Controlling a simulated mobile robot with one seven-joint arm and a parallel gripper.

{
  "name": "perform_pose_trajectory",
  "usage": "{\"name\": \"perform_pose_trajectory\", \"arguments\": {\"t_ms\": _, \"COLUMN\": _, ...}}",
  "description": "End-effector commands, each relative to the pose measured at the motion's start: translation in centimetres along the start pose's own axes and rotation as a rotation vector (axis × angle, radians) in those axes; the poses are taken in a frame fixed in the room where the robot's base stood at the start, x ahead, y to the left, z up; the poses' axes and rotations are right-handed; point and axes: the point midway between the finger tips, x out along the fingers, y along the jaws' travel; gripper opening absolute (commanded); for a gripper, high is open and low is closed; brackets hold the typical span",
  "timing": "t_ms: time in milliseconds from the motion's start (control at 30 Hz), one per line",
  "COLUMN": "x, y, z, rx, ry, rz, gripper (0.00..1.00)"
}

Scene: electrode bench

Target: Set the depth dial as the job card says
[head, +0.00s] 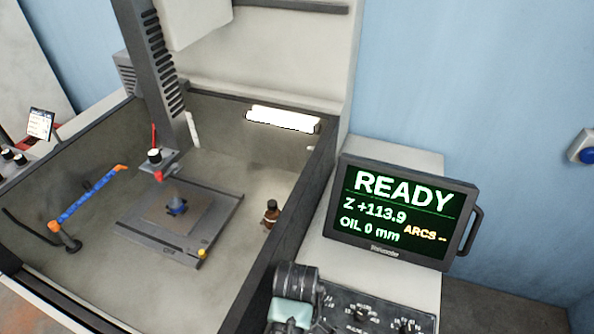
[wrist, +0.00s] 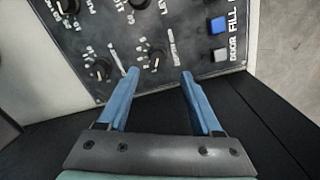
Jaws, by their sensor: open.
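In the wrist view my gripper (wrist: 160,76) is open and empty, its two blue fingers pointing at a dark control panel (wrist: 190,45). A black knob with a pale pointer (wrist: 156,60) appears between the fingertips; I cannot tell how far it is from them. Another knob (wrist: 101,68) is left of the left finger, and two more show at the top edge. Their labels are too blurred to tell which is the depth dial. In the head view a small card (head: 40,123) with unreadable print stands at the far left; I cannot tell if it is the job card.
A monitor (head: 400,210) reads READY, Z +113.9, OIL 0 mm. Blue (wrist: 218,25) and grey (wrist: 220,54) buttons sit right of the knobs, near the words FILL and DOOR. The tank (head: 285,200) holds a work plate and a brown bottle (head: 271,214).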

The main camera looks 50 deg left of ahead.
Motion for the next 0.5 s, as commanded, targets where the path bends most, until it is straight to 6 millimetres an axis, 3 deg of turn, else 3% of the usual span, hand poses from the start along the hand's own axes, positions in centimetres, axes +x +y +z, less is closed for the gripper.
{"name": "perform_pose_trajectory", "arguments": {"t_ms": 200, "x": 4.0, "y": 0.0, "z": 0.1, "rx": 0.002, "ry": -0.001, "rz": -0.001, "gripper": 0.66}}
{"name": "perform_pose_trajectory", "arguments": {"t_ms": 500, "x": 6.9, "y": 0.1, "z": 0.0, "rx": 0.002, "ry": 0.000, "rz": 0.003, "gripper": 0.66}}
